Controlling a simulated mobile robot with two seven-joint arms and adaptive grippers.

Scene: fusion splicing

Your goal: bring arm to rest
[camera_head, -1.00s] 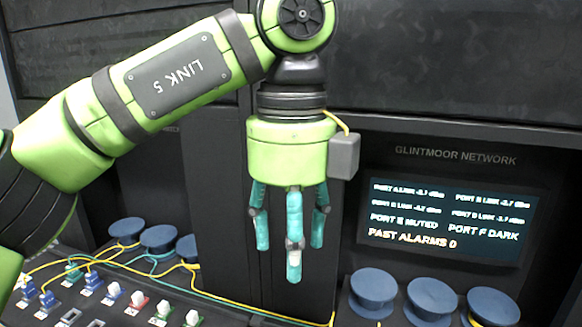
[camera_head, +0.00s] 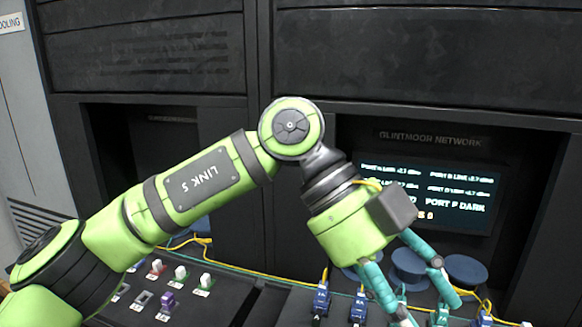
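My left arm comes in from the left and is lime green with a "LINK 5" plate. Its gripper (camera_head: 420,290) has teal fingers, hangs tilted down to the right and has its fingers spread. No object shows between the fingers, though the lowest fingertip reaches near the bottom of the picture. The fingers are in front of blue round spools (camera_head: 410,268) and blue connectors on the dark panel; I cannot tell if they touch anything. My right gripper is not in view.
A lit status screen (camera_head: 470,193) stands behind the gripper, partly covered by it. Blue connectors (camera_head: 321,300) with yellow cables stand at the lower middle. A purple connector (camera_head: 167,301) and white, red and green ones sit at the lower left. Dark cabinets fill the back.

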